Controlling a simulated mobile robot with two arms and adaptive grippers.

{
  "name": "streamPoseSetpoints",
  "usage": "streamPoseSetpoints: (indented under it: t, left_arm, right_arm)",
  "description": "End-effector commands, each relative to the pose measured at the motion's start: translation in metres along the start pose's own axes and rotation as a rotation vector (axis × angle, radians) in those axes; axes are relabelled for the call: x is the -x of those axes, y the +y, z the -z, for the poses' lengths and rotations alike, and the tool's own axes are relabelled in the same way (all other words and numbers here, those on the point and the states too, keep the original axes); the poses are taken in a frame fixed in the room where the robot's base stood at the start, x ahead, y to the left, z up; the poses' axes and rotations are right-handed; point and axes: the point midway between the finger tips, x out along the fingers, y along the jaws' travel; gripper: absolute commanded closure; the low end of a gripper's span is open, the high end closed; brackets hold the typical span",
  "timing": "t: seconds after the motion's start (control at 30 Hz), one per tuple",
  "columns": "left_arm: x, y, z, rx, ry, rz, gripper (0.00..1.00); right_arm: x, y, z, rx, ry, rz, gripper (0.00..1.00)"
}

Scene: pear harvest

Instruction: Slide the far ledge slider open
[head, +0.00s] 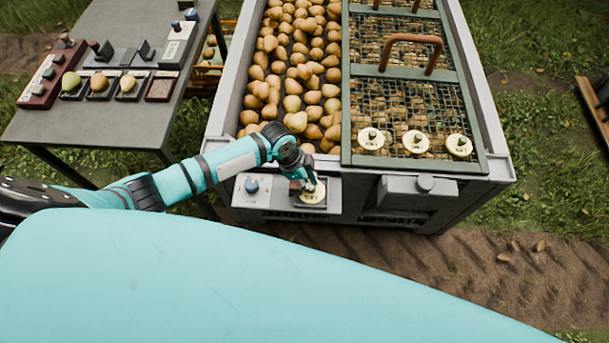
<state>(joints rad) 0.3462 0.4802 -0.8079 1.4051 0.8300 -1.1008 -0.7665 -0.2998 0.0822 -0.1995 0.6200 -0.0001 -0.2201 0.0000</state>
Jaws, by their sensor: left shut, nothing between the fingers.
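A pale grey ledge (272,206) juts from the near side of the big pear bin, with a blue-grey knob (252,186) at its left. A second, darker grey ledge block (400,190) with a round grey knob (426,183) sits farther right on the same side. I cannot tell which part is the far ledge slider. My left gripper (311,186) points down over the right part of the pale ledge, shut and empty. A cream round piece (314,195) lies right at its fingertips; contact is unclear. My right gripper is not in view.
The bin (223,95) is full of pears; a green-framed mesh lid (346,110) with a brown handle (410,40) and cream discs covers its right part. A grey table (40,125) with pears and control panels stands left. Grass and soil lie right.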

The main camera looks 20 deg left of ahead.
Motion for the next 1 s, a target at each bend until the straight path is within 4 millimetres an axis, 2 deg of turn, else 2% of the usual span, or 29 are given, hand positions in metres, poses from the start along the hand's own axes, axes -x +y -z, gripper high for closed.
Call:
streamPoseSetpoints:
  t: [0.37,0.63,1.0]
  left_arm:
    - [-0.002,0.0,-0.001,0.0,0.0,0.001,1.0]
    - [0.009,-0.001,-0.029,0.002,-0.002,0.001,1.0]
    - [0.009,-0.001,-0.03,0.001,-0.003,0.001,1.0]
  right_arm:
    - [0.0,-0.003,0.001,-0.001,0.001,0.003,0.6]
    - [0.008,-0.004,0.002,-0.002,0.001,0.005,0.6]
    - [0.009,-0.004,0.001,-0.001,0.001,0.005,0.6]
